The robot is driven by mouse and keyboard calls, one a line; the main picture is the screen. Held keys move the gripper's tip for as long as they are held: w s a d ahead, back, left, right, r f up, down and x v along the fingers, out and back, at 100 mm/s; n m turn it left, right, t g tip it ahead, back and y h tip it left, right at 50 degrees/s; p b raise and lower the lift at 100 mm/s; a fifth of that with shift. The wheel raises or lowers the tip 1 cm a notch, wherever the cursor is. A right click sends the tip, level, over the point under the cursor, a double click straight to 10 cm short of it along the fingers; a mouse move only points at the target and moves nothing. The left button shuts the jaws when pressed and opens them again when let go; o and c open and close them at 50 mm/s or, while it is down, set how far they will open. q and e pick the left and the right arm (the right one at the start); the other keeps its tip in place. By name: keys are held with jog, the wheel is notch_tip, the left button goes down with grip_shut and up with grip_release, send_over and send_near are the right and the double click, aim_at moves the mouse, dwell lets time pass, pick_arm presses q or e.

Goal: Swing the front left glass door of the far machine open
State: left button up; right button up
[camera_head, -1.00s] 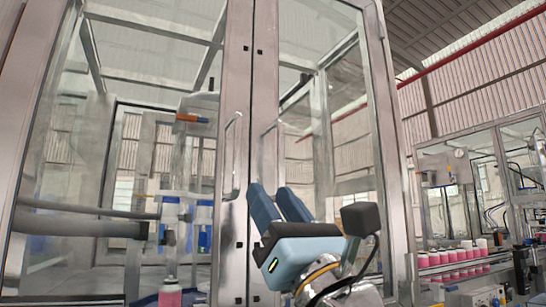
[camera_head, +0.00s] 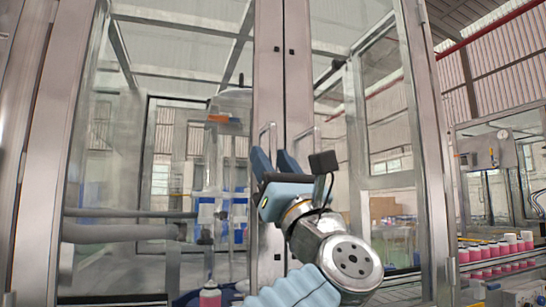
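The front left glass door (camera_head: 170,80) of the machine is a tall clear pane in a grey metal frame. It looks closed, its edge meeting the right door (camera_head: 372,100) at a middle seam. Its upright bar handle (camera_head: 264,137) is near that seam, and its lower part is hidden behind my gripper. My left gripper (camera_head: 276,160) points up in front of the seam, its two blue fingers apart. The left finger overlaps the handle in view; I cannot tell whether they touch. Nothing shows held between the fingers. My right gripper is not in view.
The right door's handle (camera_head: 305,145) is just right of my fingers. Behind the glass are pipes and a pink can (camera_head: 210,296). A row of pink cans (camera_head: 490,250) stands on a conveyor at the right, by another glazed machine (camera_head: 490,150).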

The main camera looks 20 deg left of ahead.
pick_arm(q)
jog(key=shift+c, duration=0.3)
grip_shut()
